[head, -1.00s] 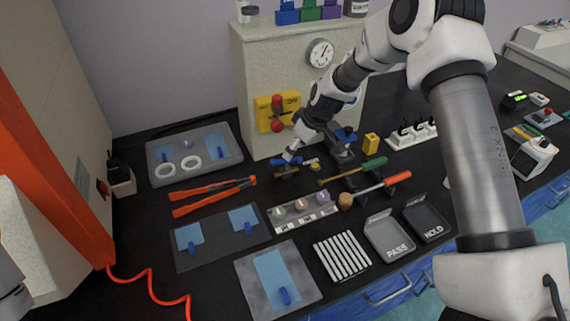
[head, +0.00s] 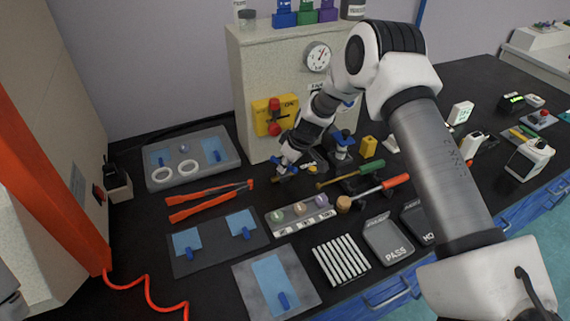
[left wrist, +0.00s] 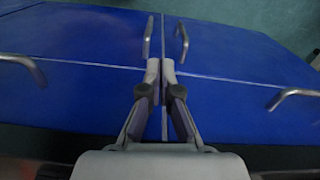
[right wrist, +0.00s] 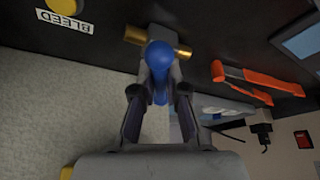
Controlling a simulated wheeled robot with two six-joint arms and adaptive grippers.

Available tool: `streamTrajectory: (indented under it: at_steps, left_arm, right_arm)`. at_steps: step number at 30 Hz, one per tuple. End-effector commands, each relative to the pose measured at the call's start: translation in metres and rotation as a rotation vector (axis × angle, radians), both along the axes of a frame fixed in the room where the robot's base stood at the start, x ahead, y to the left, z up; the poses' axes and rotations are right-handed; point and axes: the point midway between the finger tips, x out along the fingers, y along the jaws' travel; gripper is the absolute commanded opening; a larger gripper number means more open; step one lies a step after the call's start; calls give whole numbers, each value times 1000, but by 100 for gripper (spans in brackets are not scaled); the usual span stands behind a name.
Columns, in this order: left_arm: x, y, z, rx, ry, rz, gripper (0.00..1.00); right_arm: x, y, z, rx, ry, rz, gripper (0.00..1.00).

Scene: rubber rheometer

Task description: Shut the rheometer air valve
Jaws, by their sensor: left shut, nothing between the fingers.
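The air valve (right wrist: 182,52) is a small brass pipe with a blue handle (right wrist: 160,58), seen close up in the right wrist view. The handle points toward my right gripper, crosswise to the brass. My right gripper (right wrist: 160,82) has its two fingers close on either side of the handle and looks shut on it. In the head view my right gripper (head: 284,168) is low at the valve, in front of the rheometer (head: 245,80), and covers part of it. My left gripper (left wrist: 160,68) is shut and empty in front of blue cabinet doors, shown in the left wrist view.
A yellow panel with a red lever (head: 275,116) is on the rheometer front. A BLEED label (right wrist: 65,21) lies near the valve. Orange-handled tongs (head: 205,202), a green-handled tool (head: 355,172) and a sample strip (head: 300,214) lie close by on the black bench.

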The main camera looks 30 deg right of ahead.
Motion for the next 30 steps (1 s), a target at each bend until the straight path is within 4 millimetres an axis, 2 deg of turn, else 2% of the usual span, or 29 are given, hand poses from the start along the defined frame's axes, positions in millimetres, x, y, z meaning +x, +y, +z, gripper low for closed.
streamTrajectory:
  at_steps: [7, 10, 15, 18, 30]
  left_arm:
    - [0, 0, 2, 0, 0, 0, 0]
    - [0, 0, 10, 0, 0, 0, 0]
    - [0, 0, 48, 0, 0, 0, 0]
    - [0, 0, 60, 0, -1, 0, 0]
    - [0, 0, 61, 0, 0, 0, 0]
  right_arm:
    - [2, -1, 2, -3, -6, -23, 0]
    - [1, -1, 5, -5, -6, -102, 0]
    - [1, -1, 13, -6, -6, -296, 0]
    - [1, 0, 10, -5, -8, -358, 0]
    - [2, -1, 3, -2, -14, -399, 0]
